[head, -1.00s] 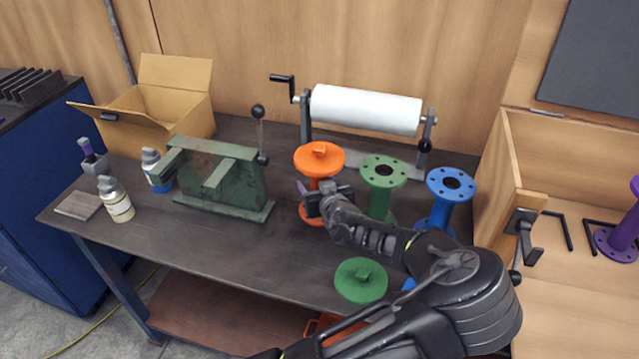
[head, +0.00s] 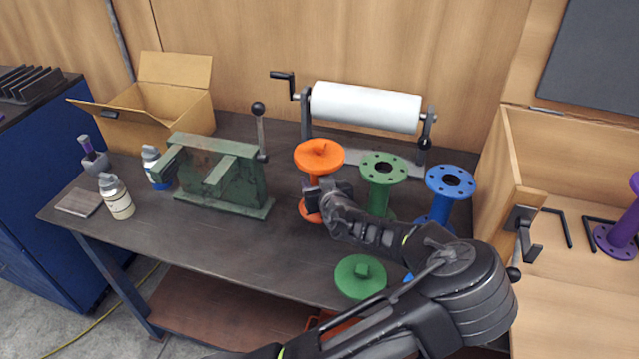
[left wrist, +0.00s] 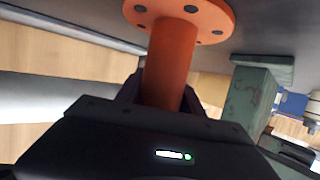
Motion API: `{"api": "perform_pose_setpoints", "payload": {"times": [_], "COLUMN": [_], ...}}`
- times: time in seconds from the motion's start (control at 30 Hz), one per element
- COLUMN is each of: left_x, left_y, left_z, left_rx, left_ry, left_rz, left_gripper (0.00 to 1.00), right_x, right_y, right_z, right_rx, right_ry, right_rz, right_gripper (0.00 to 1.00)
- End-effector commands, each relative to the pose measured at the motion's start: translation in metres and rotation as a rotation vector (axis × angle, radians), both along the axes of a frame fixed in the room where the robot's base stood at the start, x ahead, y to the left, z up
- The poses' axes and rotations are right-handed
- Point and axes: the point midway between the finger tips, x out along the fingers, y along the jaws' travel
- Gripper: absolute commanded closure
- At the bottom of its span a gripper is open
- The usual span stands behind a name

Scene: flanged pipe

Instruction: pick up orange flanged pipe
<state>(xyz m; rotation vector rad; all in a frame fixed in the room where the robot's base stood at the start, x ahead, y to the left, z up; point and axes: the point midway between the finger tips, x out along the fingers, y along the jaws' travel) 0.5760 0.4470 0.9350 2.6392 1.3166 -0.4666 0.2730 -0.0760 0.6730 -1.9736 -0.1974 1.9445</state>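The orange flanged pipe (head: 319,155) stands upright on the dark workbench (head: 250,240), left of the green pipe. Its shaft and a flange with bolt holes fill the upper middle of the left wrist view (left wrist: 170,60). My left gripper (head: 325,190) is at the pipe's shaft, between its two flanges. In the left wrist view the fingers (left wrist: 168,95) lie close against both sides of the shaft and appear shut on it. The gripper hides part of the shaft and lower flange in the head view. My right gripper is not in view.
A green pipe (head: 384,167) and a blue pipe (head: 451,181) stand close on the right. A green flanged part (head: 361,277) lies near the front. The bench front left is clear.

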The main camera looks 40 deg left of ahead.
Motion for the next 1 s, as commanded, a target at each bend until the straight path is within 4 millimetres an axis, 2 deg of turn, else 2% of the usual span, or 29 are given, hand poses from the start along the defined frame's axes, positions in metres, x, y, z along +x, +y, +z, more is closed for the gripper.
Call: {"api": "perform_pose_setpoints", "payload": {"times": [0.07, 0.5, 1.0], "left_x": [0.0, -0.0001, 0.0006], "left_y": [0.0, 0.0001, 0.0003], "left_z": [0.0, 0.0, 0.0017], "left_rx": [0.0, 0.0, 0.002], "left_ry": [0.0, 0.0, -0.004], "left_rz": [0.0, 0.0, 0.0], "left_gripper": [0.63, 0.99, 1.0], "right_x": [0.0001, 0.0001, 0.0], "right_y": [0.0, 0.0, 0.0], "right_z": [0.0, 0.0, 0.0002], "right_rx": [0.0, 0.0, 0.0], "right_ry": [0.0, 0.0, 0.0], "right_rz": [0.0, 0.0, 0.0], "right_gripper": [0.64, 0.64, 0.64]}}
